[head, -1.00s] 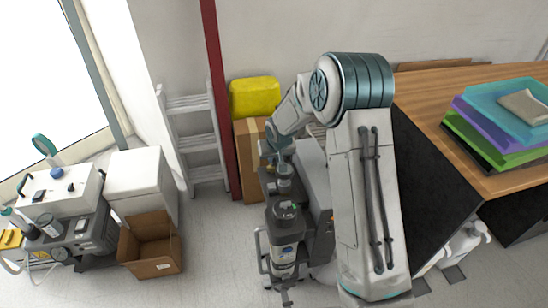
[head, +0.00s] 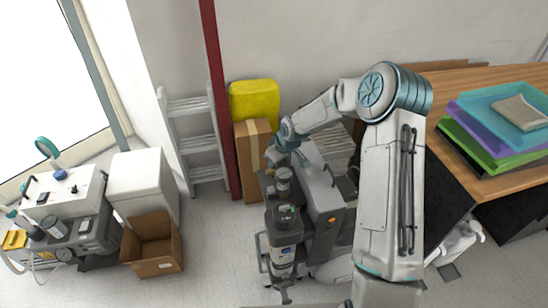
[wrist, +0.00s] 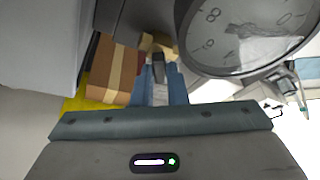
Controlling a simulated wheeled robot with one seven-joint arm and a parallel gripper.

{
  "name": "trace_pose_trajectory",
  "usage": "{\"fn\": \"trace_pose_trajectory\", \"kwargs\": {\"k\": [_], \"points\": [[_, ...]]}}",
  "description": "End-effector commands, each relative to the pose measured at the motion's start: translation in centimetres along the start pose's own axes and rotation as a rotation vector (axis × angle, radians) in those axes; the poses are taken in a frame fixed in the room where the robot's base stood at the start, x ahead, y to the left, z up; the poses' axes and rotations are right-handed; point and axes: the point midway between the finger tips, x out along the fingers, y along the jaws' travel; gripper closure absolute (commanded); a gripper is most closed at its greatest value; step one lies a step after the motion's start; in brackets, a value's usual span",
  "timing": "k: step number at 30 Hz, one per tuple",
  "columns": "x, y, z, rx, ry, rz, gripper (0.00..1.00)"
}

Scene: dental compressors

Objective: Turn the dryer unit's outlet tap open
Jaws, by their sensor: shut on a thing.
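The dryer unit (head: 325,205) is a grey upright machine in the middle of the head view, with dark canisters on its left side. My gripper (head: 275,160) is at the unit's far upper end in the head view, where my wrist hides most of the jaws. In the wrist view my gripper's two bluish fingers (wrist: 160,78) are shut on a small dark grey piece, which looks like the outlet tap's handle (wrist: 158,66). The tap's body and its exact angle are hidden. A round pressure gauge (wrist: 240,32) sits close on the right of the fingers.
A ladder (head: 192,140) leans at the wall. A desk (head: 445,95) with trays is at right. An open carton (head: 152,245) and white cabinet stand left; floor between is clear.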

Motion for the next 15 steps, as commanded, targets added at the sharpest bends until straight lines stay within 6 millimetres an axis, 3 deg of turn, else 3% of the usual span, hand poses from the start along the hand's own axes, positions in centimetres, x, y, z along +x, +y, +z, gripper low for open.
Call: {"fn": "trace_pose_trajectory", "kwargs": {"k": [15], "points": [[0.12, 0.63, -0.08, -0.45, 0.001, -0.188, 1.0]]}}
